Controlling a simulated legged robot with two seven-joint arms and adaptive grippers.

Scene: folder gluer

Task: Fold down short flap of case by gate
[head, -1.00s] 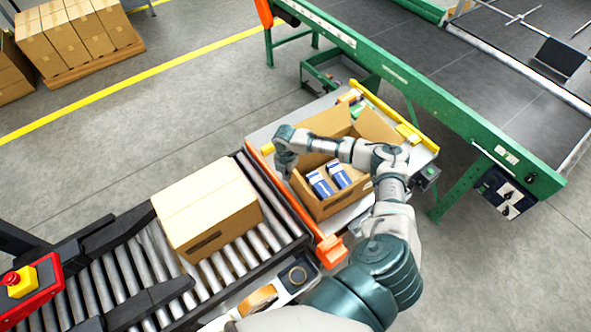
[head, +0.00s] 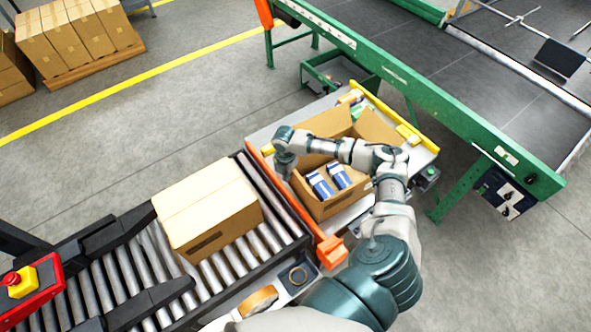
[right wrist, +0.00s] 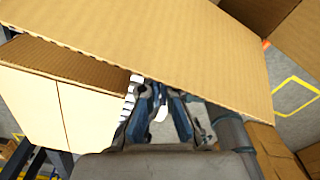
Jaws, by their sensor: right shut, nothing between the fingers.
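The open cardboard case (head: 328,208) stands on the packing table and holds blue-and-white packs (head: 338,176). Its far and right flaps stand up. The orange gate (head: 288,203) runs along the case's left side. My right gripper (head: 284,170) is shut and empty, pointing down at the case's gate-side edge. The arm hides part of the case and the short flap there. In the right wrist view, a broad cardboard panel (right wrist: 170,38) crosses above the shut fingers (right wrist: 160,112) and partly covers them. I cannot tell whether they touch it. My left gripper is not in view.
A closed carton (head: 208,208) sits on the roller conveyor (head: 236,262) left of the gate. A yellow rail (head: 388,110) edges the table's far right. A green-framed belt conveyor (head: 430,97) runs behind it. A red-and-yellow stop button box (head: 30,287) is at lower left.

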